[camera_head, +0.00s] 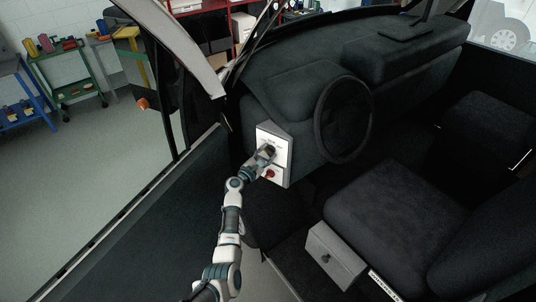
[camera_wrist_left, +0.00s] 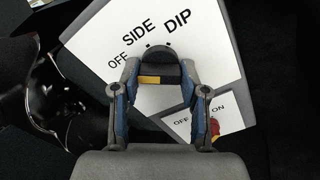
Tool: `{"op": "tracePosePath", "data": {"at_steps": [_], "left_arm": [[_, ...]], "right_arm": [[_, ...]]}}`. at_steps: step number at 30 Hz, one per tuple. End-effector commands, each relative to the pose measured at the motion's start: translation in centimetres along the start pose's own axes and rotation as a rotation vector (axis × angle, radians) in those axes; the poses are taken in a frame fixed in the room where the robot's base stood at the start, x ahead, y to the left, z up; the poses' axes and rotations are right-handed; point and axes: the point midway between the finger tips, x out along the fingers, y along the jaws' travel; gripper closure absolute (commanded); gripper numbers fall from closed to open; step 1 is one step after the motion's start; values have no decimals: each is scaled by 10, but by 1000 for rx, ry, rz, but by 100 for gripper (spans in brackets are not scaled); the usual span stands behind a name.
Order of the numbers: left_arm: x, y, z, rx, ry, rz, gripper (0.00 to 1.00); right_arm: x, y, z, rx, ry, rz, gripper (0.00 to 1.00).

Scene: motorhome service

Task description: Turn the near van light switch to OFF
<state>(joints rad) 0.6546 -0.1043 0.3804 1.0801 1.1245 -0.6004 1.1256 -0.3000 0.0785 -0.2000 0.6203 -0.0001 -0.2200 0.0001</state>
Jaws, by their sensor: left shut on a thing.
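The light switch is a dark round knob (camera_wrist_left: 157,53) on a white panel (camera_head: 275,136) beside the steering wheel. In the left wrist view the panel (camera_wrist_left: 102,38) carries the words OFF, SIDE and DIP around the knob. My left gripper (camera_head: 266,152) is at the panel; in the wrist view its two fingers (camera_wrist_left: 160,72) are shut on the knob, one on each side. A yellow band shows between the fingers. The fingers hide the knob's sides, and I cannot tell which word it points to.
Below the knob is a smaller plate marked OFF and ON with a red switch (camera_head: 270,174), close to the right finger in the wrist view. The steering wheel (camera_head: 343,119) is right of the panel. A seat (camera_head: 390,220) and a grey drawer box (camera_head: 334,256) lie lower right.

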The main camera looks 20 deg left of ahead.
Motion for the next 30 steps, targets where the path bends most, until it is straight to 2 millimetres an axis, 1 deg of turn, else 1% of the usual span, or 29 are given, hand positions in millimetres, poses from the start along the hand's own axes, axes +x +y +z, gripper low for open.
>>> {"op": "tracePosePath", "data": {"at_steps": [1, 15, 16, 17, 18, 19, 27, 30], "left_arm": [[-3, -4, -9, -10, 15, -5, 91], [-2, -7, -10, -25, 16, -9, 91], [-2, -7, -10, -25, 17, -9, 54], [-2, -7, -10, -25, 16, -10, 46], [-2, -7, -10, -25, 16, -9, 36], [-2, -6, -9, -24, 15, -9, 31], [-1, -6, -2, -19, 8, -6, 31], [-5, -5, -2, -18, 7, -4, 31]], "right_arm": [[0, 0, 0, 0, 0, 0, 60], [0, 0, 0, 0, 0, 0, 60], [0, 0, 0, 0, 0, 0, 60], [0, 0, 0, 0, 0, 0, 60], [0, 0, 0, 0, 0, 0, 60], [0, 0, 0, 0, 0, 1, 60], [0, 3, 1, -1, -1, 3, 60], [0, 4, 2, -2, 0, 4, 60]]}}
